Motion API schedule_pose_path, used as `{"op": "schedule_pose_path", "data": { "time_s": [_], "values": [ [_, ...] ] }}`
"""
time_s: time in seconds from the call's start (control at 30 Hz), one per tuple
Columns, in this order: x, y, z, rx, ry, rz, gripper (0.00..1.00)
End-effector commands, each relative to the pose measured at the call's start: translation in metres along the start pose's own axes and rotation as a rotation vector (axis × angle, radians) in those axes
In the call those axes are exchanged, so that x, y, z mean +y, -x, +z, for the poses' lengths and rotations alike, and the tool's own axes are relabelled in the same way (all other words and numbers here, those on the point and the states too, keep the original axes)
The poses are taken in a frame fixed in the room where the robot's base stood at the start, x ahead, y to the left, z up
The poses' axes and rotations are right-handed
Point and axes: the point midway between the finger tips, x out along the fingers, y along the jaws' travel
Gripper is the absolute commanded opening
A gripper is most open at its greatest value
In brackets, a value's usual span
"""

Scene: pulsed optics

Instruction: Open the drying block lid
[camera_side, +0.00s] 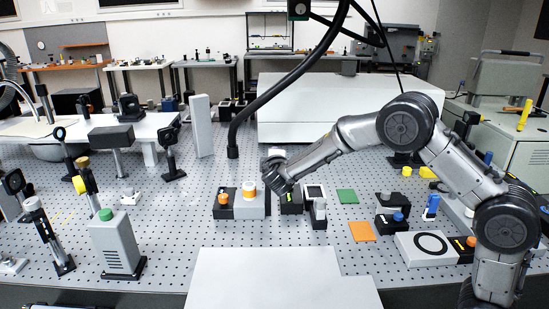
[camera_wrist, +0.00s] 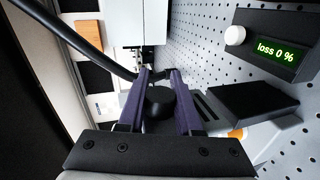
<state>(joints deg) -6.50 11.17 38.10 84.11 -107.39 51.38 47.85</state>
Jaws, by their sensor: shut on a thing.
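My gripper (camera_side: 283,184) is low over the middle of the perforated bench, at a dark box (camera_side: 291,204). In the wrist view its two dark purple fingers (camera_wrist: 163,78) stand on either side of a round black knob (camera_wrist: 161,103), and they are shut on it. The knob looks like the handle of the drying block lid, but the lid's edges are hidden by the fingers and the gripper body. I cannot tell whether the lid is raised. A flat black plate (camera_wrist: 252,104) lies just right of the fingers.
A meter reading "loss 0 %" (camera_wrist: 276,52) stands at upper right of the wrist view. In the side view, a grey block with an orange-and-white cap (camera_side: 250,190) and a dark box with an orange knob (camera_side: 223,199) stand close left. A black hose (camera_side: 233,150) hangs nearby.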

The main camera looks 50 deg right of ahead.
Motion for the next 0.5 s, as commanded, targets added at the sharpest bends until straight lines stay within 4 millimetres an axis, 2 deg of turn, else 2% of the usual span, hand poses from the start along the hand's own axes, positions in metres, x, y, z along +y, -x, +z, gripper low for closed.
{"op": "schedule_pose_path", "data": {
  "time_s": [0.03,0.07,0.2,0.5],
  "values": [
    [-0.0003,0.0002,-0.0002,0.0,0.001,0.0,0.0],
    [-0.0003,0.0002,-0.0002,0.0,0.001,0.0,0.39],
    [-0.0002,0.0001,-0.0001,0.0,0.001,0.0,0.64],
    [0.0,0.0006,-0.0001,0.0,0.001,0.0,0.64]
  ]
}}
